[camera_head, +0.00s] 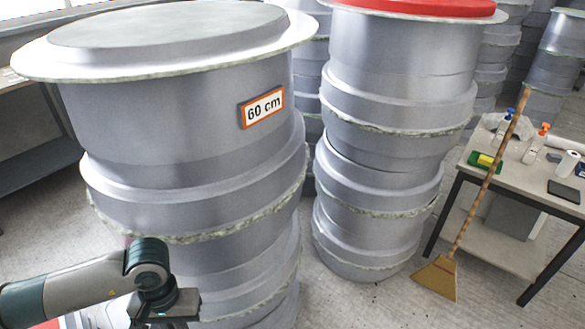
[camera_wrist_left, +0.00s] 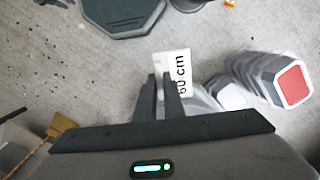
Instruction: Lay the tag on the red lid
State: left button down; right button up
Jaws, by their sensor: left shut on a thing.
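In the head view my left wrist (camera_head: 160,290) is at the bottom left; the fingers and held tag are out of sight there. A red lid (camera_wrist_left: 295,85) tops a grey stack at the right of the wrist view, apart from the tag. Another red lid (camera_head: 420,6) tops a tall grey stack in the head view. My right gripper is not in view.
A broom (camera_head: 440,275) leans against a work table (camera_head: 500,180) with bottles, right. Bare floor (camera_head: 365,305) lies between.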

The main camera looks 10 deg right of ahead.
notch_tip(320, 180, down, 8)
jog(key=b, duration=0.8)
